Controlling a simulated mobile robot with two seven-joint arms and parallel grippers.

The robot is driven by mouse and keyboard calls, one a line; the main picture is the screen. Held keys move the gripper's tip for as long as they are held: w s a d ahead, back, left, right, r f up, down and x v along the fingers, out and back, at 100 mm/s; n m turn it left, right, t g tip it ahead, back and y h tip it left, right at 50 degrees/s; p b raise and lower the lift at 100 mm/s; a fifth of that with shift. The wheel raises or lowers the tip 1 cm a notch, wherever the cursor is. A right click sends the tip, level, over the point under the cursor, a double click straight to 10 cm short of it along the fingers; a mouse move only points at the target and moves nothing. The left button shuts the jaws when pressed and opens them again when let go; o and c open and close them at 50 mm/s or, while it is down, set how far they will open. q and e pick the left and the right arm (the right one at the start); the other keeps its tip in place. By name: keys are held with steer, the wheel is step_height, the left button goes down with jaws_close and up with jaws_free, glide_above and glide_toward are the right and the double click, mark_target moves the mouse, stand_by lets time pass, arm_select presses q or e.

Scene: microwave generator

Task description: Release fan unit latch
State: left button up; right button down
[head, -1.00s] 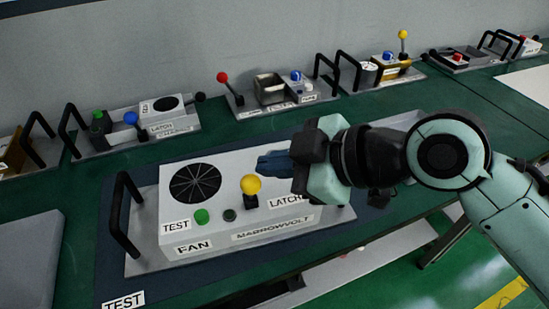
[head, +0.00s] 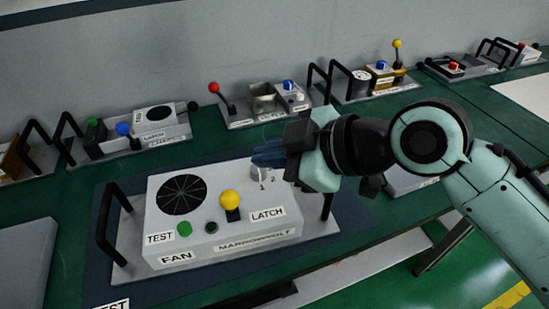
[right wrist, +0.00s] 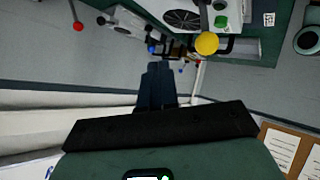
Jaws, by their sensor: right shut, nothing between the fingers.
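The fan unit (head: 215,240) is a light grey box with a round black grille (head: 182,195), a green button (head: 184,229) and FAN, TEST and LATCH labels. Its yellow ball-topped lever (head: 230,199) stands beside the LATCH label (head: 267,214). My right gripper (head: 262,154) is shut and empty, above the unit's back right part, behind and to the right of the yellow ball and apart from it. It partly hides a dial (head: 262,172) marked 1 and 2. In the right wrist view the closed fingers (right wrist: 156,78) point toward the bench, with the yellow ball (right wrist: 206,43) to their right. My left gripper is not in view.
Black handles (head: 107,222) stand at both ends of the fan unit. Other units with levers line the back of the green bench, including a red-ball lever (head: 213,87) and a blue-ball one (head: 123,128). A grey slab (head: 25,262) lies at left.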

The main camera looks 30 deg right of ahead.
arm_select(q)
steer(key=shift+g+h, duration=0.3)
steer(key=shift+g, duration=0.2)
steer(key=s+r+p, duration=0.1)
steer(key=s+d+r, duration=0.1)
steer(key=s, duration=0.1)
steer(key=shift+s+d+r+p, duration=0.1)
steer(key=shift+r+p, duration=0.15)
steer(key=shift+p, duration=0.15)
arm_select(e)
steer(key=v, duration=0.9)
steer(key=shift+r, duration=0.5)
